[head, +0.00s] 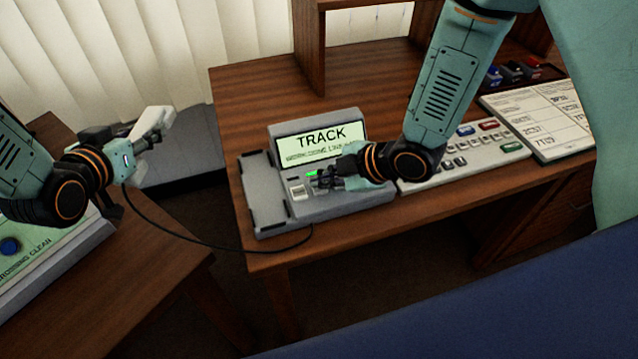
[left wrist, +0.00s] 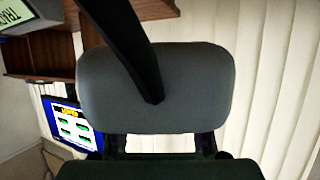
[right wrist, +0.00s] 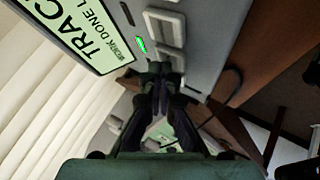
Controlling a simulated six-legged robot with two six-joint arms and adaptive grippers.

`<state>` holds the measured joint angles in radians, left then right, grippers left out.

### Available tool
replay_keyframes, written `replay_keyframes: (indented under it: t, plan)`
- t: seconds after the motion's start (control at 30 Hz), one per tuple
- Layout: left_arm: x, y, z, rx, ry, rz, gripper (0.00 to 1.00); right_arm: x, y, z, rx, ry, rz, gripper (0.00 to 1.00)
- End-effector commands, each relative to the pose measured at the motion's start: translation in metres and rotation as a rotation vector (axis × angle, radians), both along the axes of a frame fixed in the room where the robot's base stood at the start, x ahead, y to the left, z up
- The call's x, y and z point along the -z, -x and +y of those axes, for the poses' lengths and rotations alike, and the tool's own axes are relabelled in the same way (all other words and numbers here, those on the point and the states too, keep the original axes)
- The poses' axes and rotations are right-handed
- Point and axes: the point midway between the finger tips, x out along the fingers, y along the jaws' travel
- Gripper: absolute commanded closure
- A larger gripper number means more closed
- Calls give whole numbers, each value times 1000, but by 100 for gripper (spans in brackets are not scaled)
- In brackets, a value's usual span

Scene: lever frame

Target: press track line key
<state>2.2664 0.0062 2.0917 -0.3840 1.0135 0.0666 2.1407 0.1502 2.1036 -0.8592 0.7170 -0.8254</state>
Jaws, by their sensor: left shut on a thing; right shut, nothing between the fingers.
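The grey desk phone (head: 262,200) stands on the wooden desk with its tilted screen (head: 320,140) lit, reading TRACK above a smaller line. A pale key (head: 298,192) shows left of my right gripper (head: 320,182), beside a green light (head: 312,173). In the right wrist view, the shut fingertips (right wrist: 166,78) are at the lower of two pale keys (right wrist: 172,58); I cannot tell whether they touch it. The green light (right wrist: 141,45) is beside that key. My left gripper (head: 140,142) is shut on a pale grey handset (head: 153,124), whose end fills the left wrist view (left wrist: 115,95).
A black cord (head: 185,232) runs from the handset to the phone. Right of the phone are a key panel (head: 510,148) and a printed list (head: 545,112). A second desk (head: 165,275) with a green panel (head: 45,240) is at left. A blue-screened monitor (left wrist: 72,125) shows in the left wrist view.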

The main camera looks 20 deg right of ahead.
Motion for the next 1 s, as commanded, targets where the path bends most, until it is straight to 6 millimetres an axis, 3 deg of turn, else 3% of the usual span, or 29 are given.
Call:
replay_keyframes:
  t: [0.2, 0.63, 1.0]
  plan:
    - [-14, 0, 0, 0, 1, -2, 100, -13, 0, 0, 1, -1, 0, 100]
    - [-17, 0, 0, 0, 1, -2, 100, -17, -1, -1, 1, 0, -1, 100]
    - [-47, 0, 0, 0, 1, -2, 100, -49, -1, 0, 1, -1, 0, 100]
